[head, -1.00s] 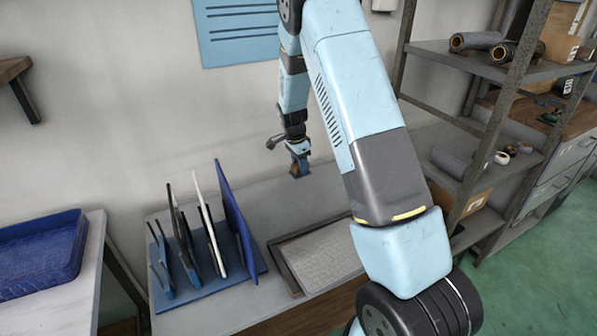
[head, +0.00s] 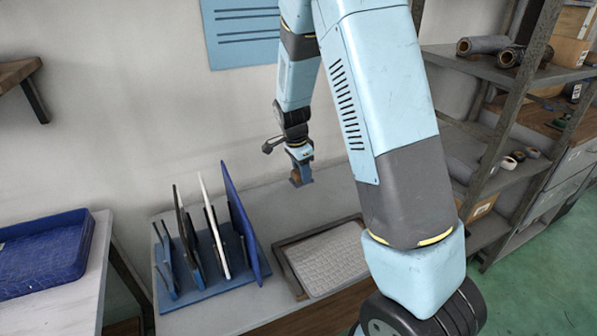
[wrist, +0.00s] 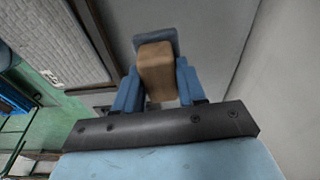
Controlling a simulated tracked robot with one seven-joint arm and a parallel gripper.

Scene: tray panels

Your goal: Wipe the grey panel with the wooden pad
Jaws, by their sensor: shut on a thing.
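A pale grey, textured panel (head: 330,262) lies flat in a brown-rimmed tray on the grey bench, partly behind my arm in the head view. In the wrist view the panel (wrist: 52,32) shows at the upper left. My gripper (head: 299,168) points down over the back of the bench, behind and left of the panel. In the wrist view my gripper (wrist: 157,82) is shut on the wooden pad (wrist: 155,70), a brown block with a blue-grey end. The pad is small in the head view (head: 296,177). It is apart from the panel; I cannot tell whether it touches the bench.
A blue rack (head: 195,290) with upright dark, white and blue panels stands left of the tray. A blue crate (head: 45,250) sits on a table at far left. Shelving (head: 500,75) stands at right. Bare bench (head: 280,205) lies between pad and tray.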

